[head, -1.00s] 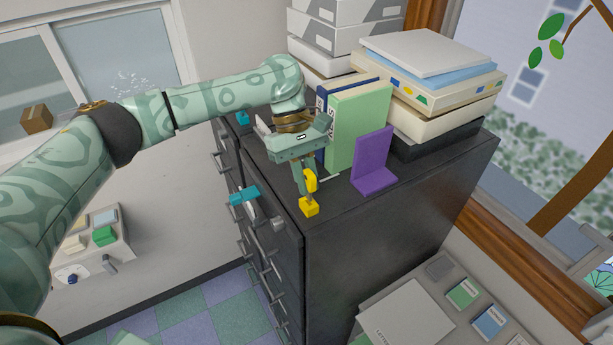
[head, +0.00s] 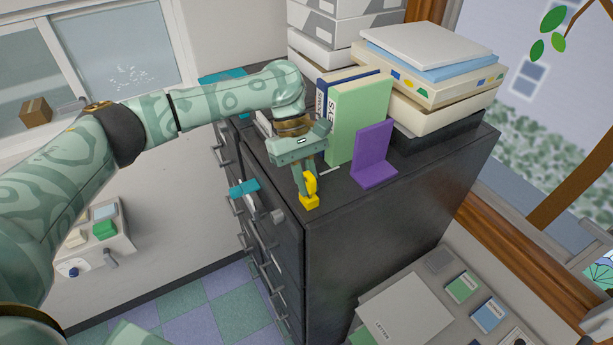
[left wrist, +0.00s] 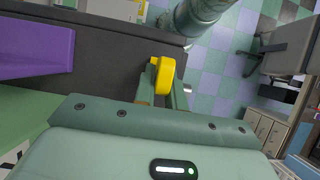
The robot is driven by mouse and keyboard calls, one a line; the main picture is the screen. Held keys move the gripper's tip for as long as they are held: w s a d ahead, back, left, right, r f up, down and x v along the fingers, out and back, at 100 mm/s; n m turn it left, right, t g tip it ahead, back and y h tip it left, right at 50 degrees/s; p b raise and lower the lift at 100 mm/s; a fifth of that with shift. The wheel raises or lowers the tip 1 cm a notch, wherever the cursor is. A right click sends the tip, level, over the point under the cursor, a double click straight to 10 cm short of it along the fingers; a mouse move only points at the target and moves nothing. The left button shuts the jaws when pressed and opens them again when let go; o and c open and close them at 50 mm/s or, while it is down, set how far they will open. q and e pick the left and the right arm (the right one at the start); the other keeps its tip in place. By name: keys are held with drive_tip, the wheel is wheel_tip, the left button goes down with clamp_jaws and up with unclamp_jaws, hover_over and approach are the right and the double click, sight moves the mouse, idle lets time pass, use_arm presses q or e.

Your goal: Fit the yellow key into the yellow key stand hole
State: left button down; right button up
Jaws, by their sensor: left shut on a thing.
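The yellow key (head: 311,182) is held upright between the fingers of my left gripper (head: 306,184), which is shut on it. The yellow key stand (head: 309,202) is a small block at the near corner of the dark cabinet top. In the head view the key's lower end meets the top of the stand. I cannot tell whether it is in the hole, which is hidden. In the left wrist view the key (left wrist: 165,76) shows between the two fingers (left wrist: 163,93) and covers most of what lies beyond.
A purple bookend (head: 373,157), a green binder (head: 357,118) and a blue book (head: 322,100) stand just behind and right of the gripper. The dark cabinet (head: 350,225) drops off sharply near the stand.

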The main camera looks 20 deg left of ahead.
use_arm(q)
drive_tip(key=shift+f, duration=0.15)
drive_tip(key=c, duration=1.4)
unclamp_jaws()
drive_tip(key=shift+o, duration=0.2)
drive_tip(key=v, duration=1.6)
drive_tip(key=shift+w, duration=0.1)
